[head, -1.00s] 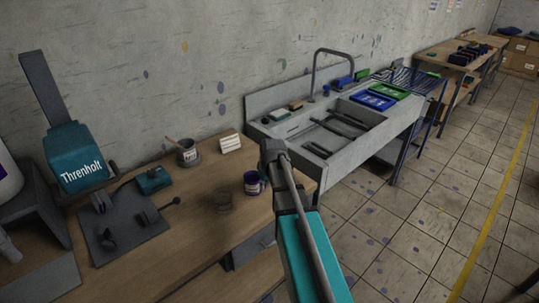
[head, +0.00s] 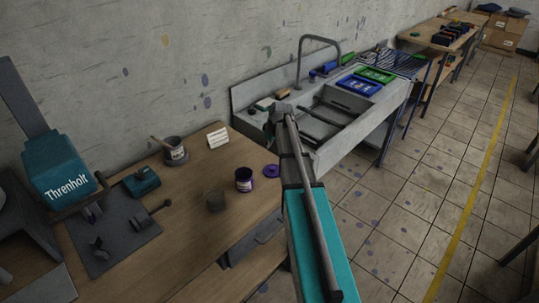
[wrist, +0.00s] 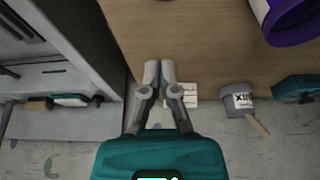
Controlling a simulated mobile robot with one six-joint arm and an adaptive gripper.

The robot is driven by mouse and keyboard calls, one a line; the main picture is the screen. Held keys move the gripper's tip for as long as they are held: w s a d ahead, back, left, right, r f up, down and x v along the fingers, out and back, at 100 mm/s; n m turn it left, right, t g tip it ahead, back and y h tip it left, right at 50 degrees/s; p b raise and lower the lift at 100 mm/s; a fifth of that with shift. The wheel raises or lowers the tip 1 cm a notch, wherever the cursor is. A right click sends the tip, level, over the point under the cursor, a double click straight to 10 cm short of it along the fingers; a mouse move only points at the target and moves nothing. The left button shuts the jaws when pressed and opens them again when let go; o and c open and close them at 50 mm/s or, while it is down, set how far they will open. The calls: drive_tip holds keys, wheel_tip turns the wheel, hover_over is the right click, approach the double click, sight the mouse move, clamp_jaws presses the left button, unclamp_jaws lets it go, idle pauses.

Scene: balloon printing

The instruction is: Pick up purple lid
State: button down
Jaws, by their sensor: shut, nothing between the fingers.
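The purple lid (head: 271,170) is a flat disc on the wooden table (head: 190,215), near its right edge, just right of a dark jar with a purple-white label (head: 244,180). The purple-rimmed jar (wrist: 292,22) fills the top right corner there. My gripper (wrist: 161,68) is shut and empty, its fingertips together over the table, apart from jar and lid.
A grey pot with a stick (head: 176,152) and a white card (head: 218,138) stand behind. A teal press (head: 62,180) is at left. The sink (head: 325,150) adjoins beyond the table's right end.

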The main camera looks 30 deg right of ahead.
sight(268, 166)
drive_tip(key=shift+f, duration=0.15)
drive_tip(key=b+x, duration=0.9)
drive_tip(key=shift+w+a+f, duration=0.1)
drive_tip(key=shift+a+f, duration=0.05)
drive_tip(key=shift+f, duration=0.2)
drive_tip(key=s, duration=0.1)
drive_tip(key=s+d, duration=0.1)
drive_tip(key=shift+s+r, duration=0.15)
drive_tip(key=shift+s, duration=0.25)
drive_tip(key=shift+s+d, duration=0.15)
drive_tip(key=shift+s, duration=0.35)
drive_tip(key=s+d, duration=0.1)
drive_tip(key=s, duration=0.2)
drive_tip(key=s+d, duration=0.1)
drive_tip(key=s, duration=0.3)
drive_tip(key=s+d, duration=0.1)
drive_tip(key=s, duration=0.2)
drive_tip(key=shift+s+d, duration=0.15)
drive_tip(key=shift+d, duration=0.2)
